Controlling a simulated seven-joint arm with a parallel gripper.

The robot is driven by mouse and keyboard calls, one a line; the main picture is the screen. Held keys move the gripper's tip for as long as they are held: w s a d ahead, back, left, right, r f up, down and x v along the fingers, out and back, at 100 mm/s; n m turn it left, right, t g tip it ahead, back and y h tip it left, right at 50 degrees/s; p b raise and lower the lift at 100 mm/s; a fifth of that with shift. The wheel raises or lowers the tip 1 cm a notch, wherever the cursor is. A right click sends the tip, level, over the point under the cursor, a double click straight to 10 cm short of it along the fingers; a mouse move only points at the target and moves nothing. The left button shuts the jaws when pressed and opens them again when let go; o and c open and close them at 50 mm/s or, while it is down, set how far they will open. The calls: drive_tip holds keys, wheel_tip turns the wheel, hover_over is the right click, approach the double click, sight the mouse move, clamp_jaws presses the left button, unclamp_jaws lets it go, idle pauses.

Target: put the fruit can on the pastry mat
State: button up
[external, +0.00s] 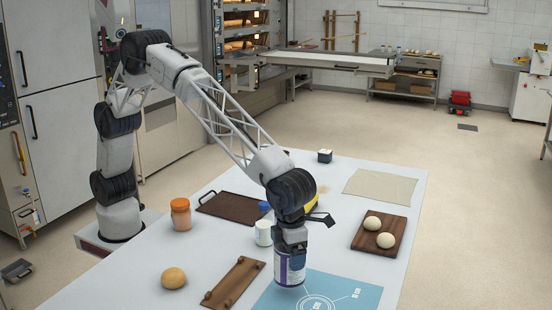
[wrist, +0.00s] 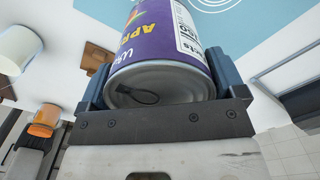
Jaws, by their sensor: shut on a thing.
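The fruit can (external: 289,269) is a purple and white labelled tin, upright under my gripper (external: 290,245). My gripper is shut on it, with one finger on each side. In the wrist view the can (wrist: 160,60) shows its metal end with a ring pull between the fingers (wrist: 160,90). The pastry mat (external: 345,291) is blue with white ring markings and lies at the front of the table. The can is at the mat's back left part in the external view. I cannot tell whether its bottom touches the mat.
A wooden rack with pegs (external: 234,283) lies left of the mat, near a bun (external: 174,278). A white jar (external: 263,233) stands close behind the can. An orange jar (external: 181,214), a dark tray (external: 233,207) and a board with dough balls (external: 371,243) are farther off.

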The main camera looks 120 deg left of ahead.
drive_tip(key=shift+w+d+f, duration=0.1)
drive_tip(key=shift+w+d, duration=0.1)
drive_tip(key=shift+w, duration=0.65)
drive_tip(key=shift+w+d, duration=0.25)
drive_tip(key=shift+w, duration=0.55)
drive_tip(key=shift+w+d+f, duration=0.1)
drive_tip(key=shift+w+d, duration=0.1)
drive_tip(key=shift+w, duration=0.65)
drive_tip(key=shift+f, duration=1.7)
drive_tip(key=shift+f, duration=0.1)
drive_tip(key=o, duration=1.1)
drive_tip(key=shift+f, duration=0.1)
wheel_tip(320, 180, up, 12)
drive_tip(key=shift+r, duration=0.15)
